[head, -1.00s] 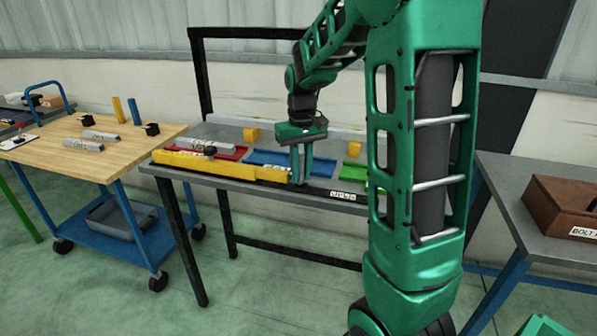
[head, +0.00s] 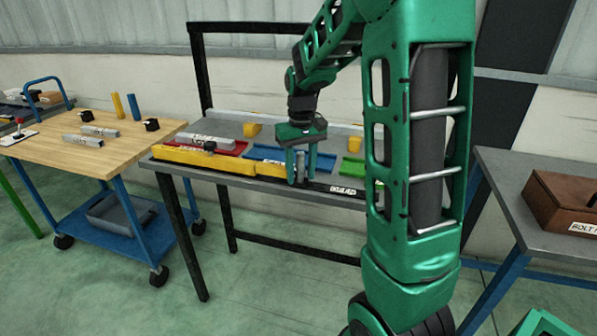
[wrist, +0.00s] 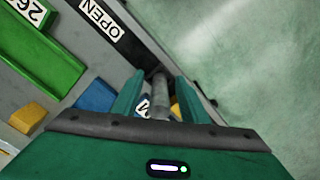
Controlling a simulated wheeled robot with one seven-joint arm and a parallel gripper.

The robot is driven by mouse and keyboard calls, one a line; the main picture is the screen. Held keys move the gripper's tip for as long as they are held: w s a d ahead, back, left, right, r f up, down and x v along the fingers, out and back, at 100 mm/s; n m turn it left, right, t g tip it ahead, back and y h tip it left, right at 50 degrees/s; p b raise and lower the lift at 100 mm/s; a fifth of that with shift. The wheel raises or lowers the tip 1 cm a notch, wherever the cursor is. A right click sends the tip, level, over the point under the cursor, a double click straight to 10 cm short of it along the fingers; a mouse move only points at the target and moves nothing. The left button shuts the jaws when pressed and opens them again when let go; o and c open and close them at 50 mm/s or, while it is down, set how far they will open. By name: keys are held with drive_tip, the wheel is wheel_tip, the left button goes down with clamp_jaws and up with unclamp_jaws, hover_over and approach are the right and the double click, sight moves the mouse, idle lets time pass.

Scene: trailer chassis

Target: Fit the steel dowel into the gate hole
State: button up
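In the wrist view the grey dowel (wrist: 161,98) lies between the two green fingertips (wrist: 160,92), with a gap on each side. My gripper is open around it. The dowel's lower end meets a dark part at the edge of the black strip (wrist: 125,45). The gate hole itself is hidden, so I cannot tell how deep the dowel sits.
A wooden-topped cart (head: 60,150) is left. A brown box (head: 565,203) sits on the right bench.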

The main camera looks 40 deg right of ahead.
sight(301, 153)
wheel_tip(301, 153, up, 11)
drive_tip(key=shift+f, duration=0.15)
idle(0.5)
idle(0.4)
drive_tip(key=s+a+f+m, duration=0.1)
drive_tip(key=s+f, duration=0.1)
drive_tip(key=s, duration=0.7)
drive_tip(key=s+f+m, duration=0.1)
drive_tip(key=s+f, duration=0.2)
drive_tip(key=s, duration=0.6)
drive_tip(key=s+a+f+m, duration=0.1)
drive_tip(key=s+f, duration=0.2)
drive_tip(key=s, duration=0.7)
drive_tip(key=shift+a+f+m, duration=0.15)
drive_tip(key=shift+a+m, duration=0.2)
drive_tip(key=shift+m, duration=0.05)
